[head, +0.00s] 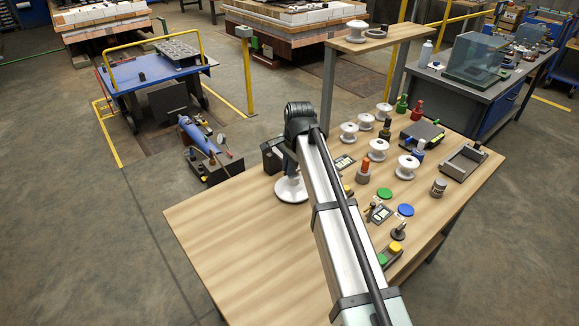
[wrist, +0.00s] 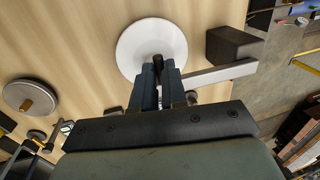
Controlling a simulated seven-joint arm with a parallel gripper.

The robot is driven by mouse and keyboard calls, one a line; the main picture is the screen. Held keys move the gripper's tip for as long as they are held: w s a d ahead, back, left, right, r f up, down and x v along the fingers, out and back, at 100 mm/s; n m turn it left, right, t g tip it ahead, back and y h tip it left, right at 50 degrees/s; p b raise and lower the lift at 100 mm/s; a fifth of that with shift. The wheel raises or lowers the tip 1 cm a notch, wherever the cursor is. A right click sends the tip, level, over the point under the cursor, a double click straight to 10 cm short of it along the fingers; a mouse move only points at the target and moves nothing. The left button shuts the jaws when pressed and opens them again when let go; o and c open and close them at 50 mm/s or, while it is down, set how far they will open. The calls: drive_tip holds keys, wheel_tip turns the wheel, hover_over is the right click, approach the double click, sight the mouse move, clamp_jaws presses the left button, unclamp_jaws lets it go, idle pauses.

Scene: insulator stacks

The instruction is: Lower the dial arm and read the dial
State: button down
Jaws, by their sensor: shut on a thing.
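In the wrist view my gripper (wrist: 158,72) is shut on a dark knob (wrist: 158,60). The knob is above or on a white disc (wrist: 138,42); I cannot tell whether it touches. A light grey bar (wrist: 225,72), apparently the dial arm, runs from behind the fingers to the right, near a dark block (wrist: 222,42). In the head view the white disc (head: 292,191) stands on the wooden table (head: 225,225), with the dark block (head: 272,158) to its left. My arm hides most of the gripper there. No dial face can be read.
Several white insulators, one of them here (head: 376,150), stand to the right, with a green disc (head: 384,194), a blue disc (head: 405,210) and a grey tray (head: 464,163). The table's front left is bare. A grey disc with an orange peg (wrist: 30,97) is left in the wrist view.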

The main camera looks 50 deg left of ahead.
drive_tip(key=shift+a+r, duration=0.25)
drive_tip(key=shift+r, duration=0.5)
drive_tip(key=c, duration=1.2)
unclamp_jaws()
drive_tip(key=shift+o, duration=0.2)
wheel_tip(320, 180, up, 14)
drive_tip(key=d, duration=0.2)
drive_tip(key=shift+d+f, duration=0.25)
drive_tip(key=shift+d, duration=0.1)
